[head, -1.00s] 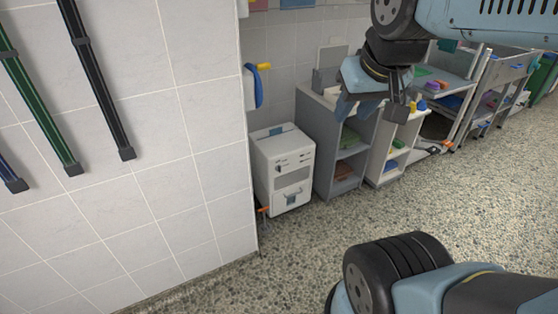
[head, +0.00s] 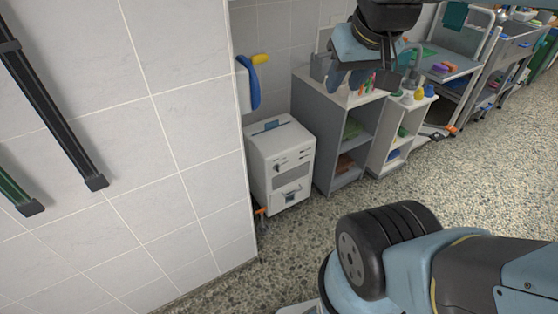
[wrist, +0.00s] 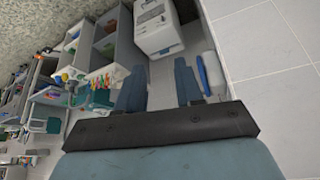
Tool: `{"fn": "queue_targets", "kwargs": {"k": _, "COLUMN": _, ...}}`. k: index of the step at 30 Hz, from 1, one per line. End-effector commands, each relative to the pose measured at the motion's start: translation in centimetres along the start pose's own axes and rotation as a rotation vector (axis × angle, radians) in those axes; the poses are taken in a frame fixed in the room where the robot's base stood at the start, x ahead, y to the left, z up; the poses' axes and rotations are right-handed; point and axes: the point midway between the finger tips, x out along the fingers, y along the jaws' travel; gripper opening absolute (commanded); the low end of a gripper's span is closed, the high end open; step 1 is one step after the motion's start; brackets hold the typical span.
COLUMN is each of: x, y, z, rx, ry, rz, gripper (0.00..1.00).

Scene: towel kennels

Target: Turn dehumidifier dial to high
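The dehumidifier (head: 280,172) is a white box on the floor, against the end of the tiled wall and left of a grey shelf unit. Small dark controls (head: 281,167) show on its front, but the dial's setting is too small to read. The dehumidifier also shows at the top of the wrist view (wrist: 157,30). My gripper (head: 373,84) is raised at the top of the head view, apart from the dehumidifier. In the wrist view my gripper (wrist: 159,66) has its two blue fingers spread with nothing between them.
The grey shelf unit (head: 330,150), with small items on top, stands right beside the dehumidifier. A blue and yellow item (head: 254,80) hangs on the wall end above it. The tiled wall (head: 160,170) fills the left. Speckled floor (head: 450,170) is clear in front.

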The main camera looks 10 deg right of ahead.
Motion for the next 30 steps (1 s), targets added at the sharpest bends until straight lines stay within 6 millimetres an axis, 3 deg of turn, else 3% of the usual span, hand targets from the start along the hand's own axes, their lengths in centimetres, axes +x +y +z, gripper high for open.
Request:
{"fn": "queue_targets", "kwargs": {"k": 9, "x": 0.0, "y": 0.0, "z": -0.1, "rx": 0.0, "ry": 0.0, "rz": 0.0, "gripper": 0.36}}
{"fn": "queue_targets", "kwargs": {"k": 14, "x": 0.8, "y": 0.3, "z": -2.0, "rx": -0.004, "ry": 0.015, "rz": 0.009, "gripper": 0.36}}
{"fn": "queue_targets", "kwargs": {"k": 20, "x": 3.8, "y": 1.1, "z": -7.5, "rx": -0.022, "ry": 0.069, "rz": 0.036, "gripper": 0.36}}
{"fn": "queue_targets", "kwargs": {"k": 30, "x": 11.1, "y": 2.8, "z": -17.2, "rx": -0.07, "ry": 0.18, "rz": 0.074, "gripper": 0.36}}
